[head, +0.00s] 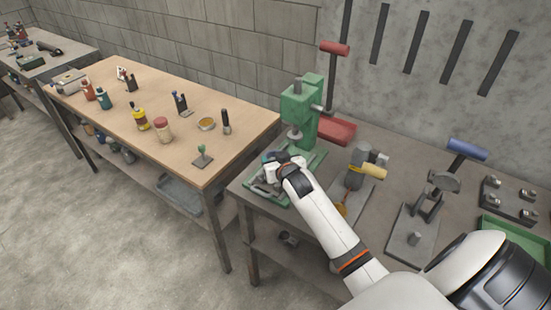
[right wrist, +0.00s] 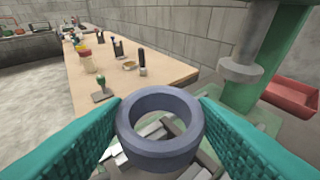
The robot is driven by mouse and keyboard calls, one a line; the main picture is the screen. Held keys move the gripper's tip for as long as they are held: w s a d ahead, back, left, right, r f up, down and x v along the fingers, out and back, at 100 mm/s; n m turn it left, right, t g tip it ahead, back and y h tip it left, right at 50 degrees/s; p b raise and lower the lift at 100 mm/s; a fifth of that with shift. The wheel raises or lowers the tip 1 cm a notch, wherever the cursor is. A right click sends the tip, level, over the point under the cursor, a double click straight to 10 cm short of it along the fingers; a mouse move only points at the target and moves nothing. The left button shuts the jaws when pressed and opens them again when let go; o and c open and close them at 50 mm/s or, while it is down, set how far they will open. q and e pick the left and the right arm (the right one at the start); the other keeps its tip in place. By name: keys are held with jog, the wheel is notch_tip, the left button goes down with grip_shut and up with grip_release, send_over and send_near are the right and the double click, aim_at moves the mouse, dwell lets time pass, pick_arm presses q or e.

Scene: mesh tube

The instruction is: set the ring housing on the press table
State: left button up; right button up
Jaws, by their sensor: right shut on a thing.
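The ring housing (right wrist: 161,153) is a thick blue-grey ring in the right wrist view. My right gripper (right wrist: 160,128) is shut on it, with a teal ribbed finger on each side. The ring's opening faces up, toward the camera. In the head view my right gripper (head: 270,163) is at the green press (head: 302,112), over its base, and the ring cannot be made out there. Grey metal pieces of the press table (head: 260,188) show under the gripper. I cannot tell whether the ring touches them. My left gripper is not in view.
The press ram (right wrist: 241,70) stands close at right, beyond the ring. A wooden table (head: 150,85) with bottles is at left.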

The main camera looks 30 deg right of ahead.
jog(key=shift+p, duration=0.55)
dwell(0.9)
jog(key=shift+f+b, duration=1.7)
jog(key=shift+f, duration=1.05)
dwell(2.3)
jog(key=o, duration=1.3)
jog(key=shift+s, duration=0.1)
jog(key=shift+c, duration=0.2)
